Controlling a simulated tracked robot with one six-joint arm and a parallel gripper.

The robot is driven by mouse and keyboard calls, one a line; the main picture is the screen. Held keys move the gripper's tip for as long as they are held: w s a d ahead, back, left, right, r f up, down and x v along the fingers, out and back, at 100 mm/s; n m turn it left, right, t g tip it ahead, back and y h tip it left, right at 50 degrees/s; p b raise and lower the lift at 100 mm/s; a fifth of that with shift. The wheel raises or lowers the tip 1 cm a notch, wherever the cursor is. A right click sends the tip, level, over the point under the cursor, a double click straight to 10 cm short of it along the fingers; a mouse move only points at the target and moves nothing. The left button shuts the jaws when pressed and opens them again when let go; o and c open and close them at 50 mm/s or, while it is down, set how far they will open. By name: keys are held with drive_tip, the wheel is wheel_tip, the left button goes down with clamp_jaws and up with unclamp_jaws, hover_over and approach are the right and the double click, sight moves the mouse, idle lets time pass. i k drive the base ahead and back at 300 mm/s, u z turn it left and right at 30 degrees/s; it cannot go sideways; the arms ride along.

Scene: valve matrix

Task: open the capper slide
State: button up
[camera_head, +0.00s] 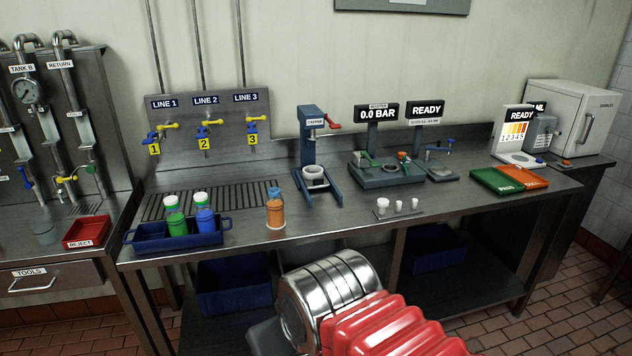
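The capper (308,145) is a blue-grey stand on the steel bench, in the middle of the head view. It has a label and a red lever (331,122) near its top. At its foot, a pale ring-shaped holder (315,178) sits between two blue-grey rails that run toward the bench front; this looks like the slide. How far the slide is drawn out is hard to tell. Silver and red parts of my arm show at the bottom centre, in front of the bench. My gripper's fingers are not visible.
An orange bottle (275,212) stands left of the capper at the bench front. Farther left is a blue tray (150,240) with green and blue bottles. Small white cups (382,206) and a gauge station (388,178) are to the right. Bare bench lies before the capper.

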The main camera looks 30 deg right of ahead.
sight(313, 176)
drive_tip(key=z, duration=0.1)
drive_tip(key=i, duration=1)
drive_tip(key=u, duration=0.1)
